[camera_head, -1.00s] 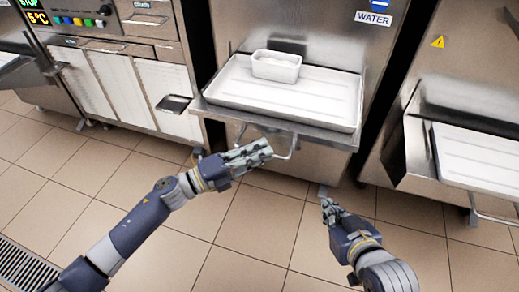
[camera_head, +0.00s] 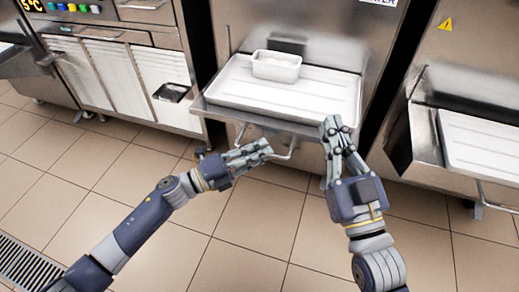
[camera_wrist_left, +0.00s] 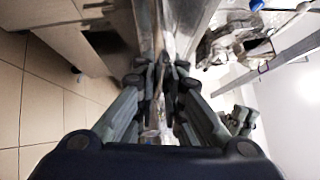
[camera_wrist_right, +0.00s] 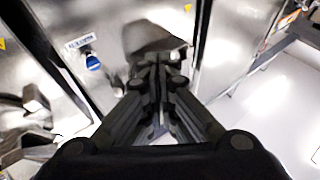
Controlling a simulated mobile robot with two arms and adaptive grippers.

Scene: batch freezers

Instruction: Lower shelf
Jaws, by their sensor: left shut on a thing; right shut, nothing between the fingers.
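The steel shelf (camera_head: 222,112) sticks out from the front of the middle freezer, roughly level, with a white tray (camera_head: 345,112) on it. A small white tub (camera_head: 276,66) stands at the tray's back. A bent bar handle (camera_head: 291,148) hangs below the shelf's front edge. My left gripper (camera_head: 268,148) is shut on the handle at its left part; the fingers hide the exact contact. My right gripper (camera_head: 329,124) is shut and empty, fingertips up by the shelf's front right corner; whether they touch it I cannot tell.
A freezer with white slatted panels (camera_head: 110,78) stands at the left. Another freezer with a shelf and white tray (camera_head: 480,145) stands at the right, its handle (camera_head: 493,200) jutting out. A floor drain grate (camera_head: 25,265) lies lower left. The tiled floor in front is clear.

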